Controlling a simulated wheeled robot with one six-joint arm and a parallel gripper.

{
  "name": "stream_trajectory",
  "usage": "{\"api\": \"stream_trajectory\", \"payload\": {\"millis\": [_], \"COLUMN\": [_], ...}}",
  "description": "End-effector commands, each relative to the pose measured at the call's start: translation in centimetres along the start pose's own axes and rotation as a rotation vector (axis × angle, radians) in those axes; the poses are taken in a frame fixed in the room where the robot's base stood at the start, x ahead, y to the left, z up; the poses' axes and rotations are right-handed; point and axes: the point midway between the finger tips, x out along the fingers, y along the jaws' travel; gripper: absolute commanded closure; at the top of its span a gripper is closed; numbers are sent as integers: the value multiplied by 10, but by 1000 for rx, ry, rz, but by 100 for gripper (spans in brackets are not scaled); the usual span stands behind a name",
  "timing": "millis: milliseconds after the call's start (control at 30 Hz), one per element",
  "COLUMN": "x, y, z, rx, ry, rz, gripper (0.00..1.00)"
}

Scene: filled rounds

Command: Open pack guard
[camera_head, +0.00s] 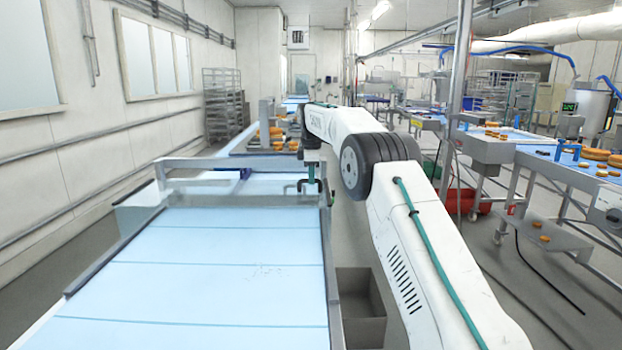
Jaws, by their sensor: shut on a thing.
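The pack guard (235,163) looks like a grey metal frame spanning the light blue conveyor, with its bar running across the belt. My gripper (310,187) points down at the guard's right end, above the right edge of the conveyor. Its dark fingers are shut on a small part there, which appears to be the guard's handle. The fingers hide most of that part. I cannot tell how far the guard is raised.
The blue conveyor belt (200,265) fills the front left and is empty apart from small specks. An open grey bin (361,308) stands on the floor to its right. A second line (540,150) with orange-brown rounds stands at the right. A rack (223,100) stands at the back.

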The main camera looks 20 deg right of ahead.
Motion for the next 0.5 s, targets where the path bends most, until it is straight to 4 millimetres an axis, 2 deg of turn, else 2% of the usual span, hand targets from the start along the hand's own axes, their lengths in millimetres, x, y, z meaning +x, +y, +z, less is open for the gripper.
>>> {"api": "stream_trajectory", "payload": {"millis": [33, 467, 500], "x": [1, 1, 1], "y": [3, 5, 5], "z": [6, 7, 7], "rx": [5, 5, 5], "ry": [-8, -8, -8], "rz": [0, 0, 0], "gripper": [100, 100, 83]}}
